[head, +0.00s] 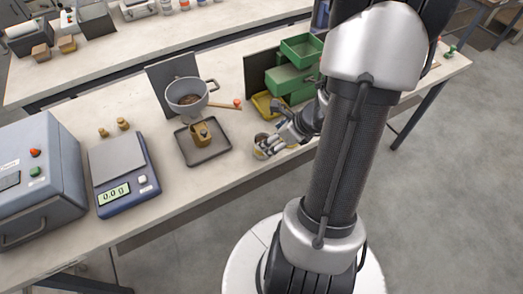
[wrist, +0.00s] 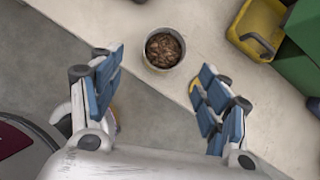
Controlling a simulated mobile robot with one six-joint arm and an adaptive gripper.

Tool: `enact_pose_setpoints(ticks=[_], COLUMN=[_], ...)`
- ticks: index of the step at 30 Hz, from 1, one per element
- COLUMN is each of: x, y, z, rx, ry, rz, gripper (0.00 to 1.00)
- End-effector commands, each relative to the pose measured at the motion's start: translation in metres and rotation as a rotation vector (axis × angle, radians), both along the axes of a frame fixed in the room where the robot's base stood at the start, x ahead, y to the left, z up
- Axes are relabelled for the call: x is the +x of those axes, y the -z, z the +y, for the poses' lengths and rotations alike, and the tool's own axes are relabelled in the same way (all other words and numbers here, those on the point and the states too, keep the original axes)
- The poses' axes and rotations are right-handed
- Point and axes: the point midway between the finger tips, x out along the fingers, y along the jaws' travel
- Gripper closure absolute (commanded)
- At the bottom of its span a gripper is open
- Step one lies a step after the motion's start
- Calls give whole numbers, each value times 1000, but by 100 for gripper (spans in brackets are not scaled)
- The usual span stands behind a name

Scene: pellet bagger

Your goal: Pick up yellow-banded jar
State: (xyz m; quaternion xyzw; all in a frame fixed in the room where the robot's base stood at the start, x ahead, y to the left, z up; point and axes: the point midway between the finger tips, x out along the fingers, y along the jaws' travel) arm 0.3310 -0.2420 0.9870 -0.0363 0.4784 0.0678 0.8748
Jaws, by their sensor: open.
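A small open jar (wrist: 164,48) with a pale rim and brown contents stands upright near the table's front edge in the wrist view. In the head view the jar (head: 260,139) shows a little yellow on its side and is partly covered by my gripper (head: 265,151). My gripper's two blue-padded fingers show in the wrist view (wrist: 160,85), spread wide and empty. The jar lies beyond the fingertips, roughly between their lines, and not between the pads. I see no contact with it.
Behind the jar are a yellow tray (head: 264,106) and green bins (head: 291,82). To its left stand a dark tray (head: 190,152) with a brass-coloured container (head: 200,133), a pot (head: 187,98) with a wooden handle, and a scale (head: 118,172). The table's front edge is close.

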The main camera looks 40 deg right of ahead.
Motion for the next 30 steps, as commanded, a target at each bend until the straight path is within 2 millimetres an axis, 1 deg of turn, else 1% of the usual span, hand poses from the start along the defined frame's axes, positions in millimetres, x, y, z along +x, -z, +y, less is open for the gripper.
enact_pose_setpoints(ticks=[1, 4, 7, 13, 18, 21, 24, 30], x=[6, 16, 23, 29, 39, 47, 51, 52], y=[15, 30, 39, 48, 73, 84, 89, 88], z=[2, 3, 4, 4, 3, 3, 4, 4], rx=[3, 1, 0, 0, 1, 0, -1, -1], ry=[-4, -3, -4, -2, -4, -5, -4, -3], rz=[2, 1, 0, 0, 1, 0, -1, -1], gripper=[31, 31, 31, 31, 31, 31, 31, 31])
